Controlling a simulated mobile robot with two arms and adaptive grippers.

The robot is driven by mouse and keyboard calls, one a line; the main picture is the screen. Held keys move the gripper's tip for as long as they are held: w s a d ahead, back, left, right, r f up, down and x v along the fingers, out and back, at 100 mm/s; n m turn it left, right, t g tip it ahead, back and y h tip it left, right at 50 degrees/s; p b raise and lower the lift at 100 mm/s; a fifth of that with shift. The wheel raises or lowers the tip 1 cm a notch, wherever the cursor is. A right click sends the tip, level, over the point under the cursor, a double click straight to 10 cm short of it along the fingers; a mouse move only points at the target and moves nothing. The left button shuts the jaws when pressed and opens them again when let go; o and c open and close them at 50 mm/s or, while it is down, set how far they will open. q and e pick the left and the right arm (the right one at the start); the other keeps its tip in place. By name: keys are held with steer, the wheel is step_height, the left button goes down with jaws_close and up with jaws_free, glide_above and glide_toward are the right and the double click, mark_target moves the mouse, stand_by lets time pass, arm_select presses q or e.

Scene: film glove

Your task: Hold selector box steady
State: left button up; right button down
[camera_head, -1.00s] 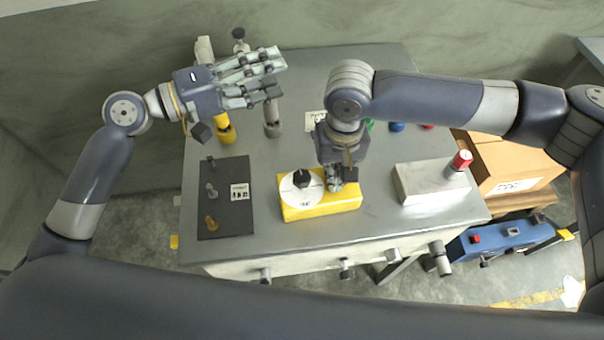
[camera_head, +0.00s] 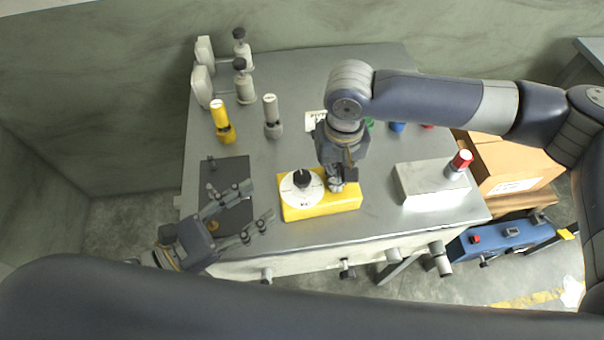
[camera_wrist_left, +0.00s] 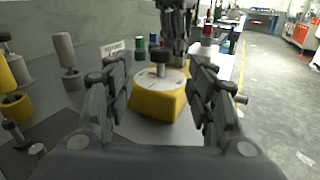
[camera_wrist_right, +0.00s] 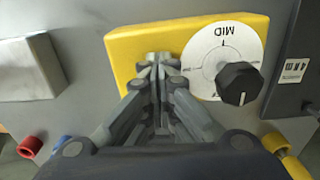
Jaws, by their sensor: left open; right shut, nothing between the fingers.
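The selector box is a yellow block (camera_head: 325,207) near the table's front edge, with a white dial plate (camera_head: 296,191) and black knob (camera_head: 301,179). The box also shows in the left wrist view (camera_wrist_left: 158,104) and the right wrist view (camera_wrist_right: 140,45), where the dial reads MID beside the black knob (camera_wrist_right: 239,83). My right gripper (camera_head: 338,184) is shut and empty, its fingertips over the box beside the dial; I cannot tell if they touch it. My left gripper (camera_head: 262,202) is open and empty, left of the box, its fingers pointing toward it.
A dark panel (camera_head: 232,170) lies left of the box, partly behind my left gripper. A grey block with a red-topped post (camera_head: 430,182) stands to the right. Yellow (camera_head: 222,122) and grey (camera_head: 272,117) posts stand behind. Cardboard boxes (camera_head: 510,165) sit off the table's right side.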

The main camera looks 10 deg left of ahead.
mark_target(294, 182)
arm_select(q)
steer(key=shift+n, duration=0.4)
steer(key=x, duration=1.1)
steer(key=shift+w+d+f, duration=0.1)
steer(key=shift+d+f, duration=0.05)
steer(key=shift+d, duration=0.1)
steer(key=shift+c, duration=0.2)
steer(key=c, duration=1)
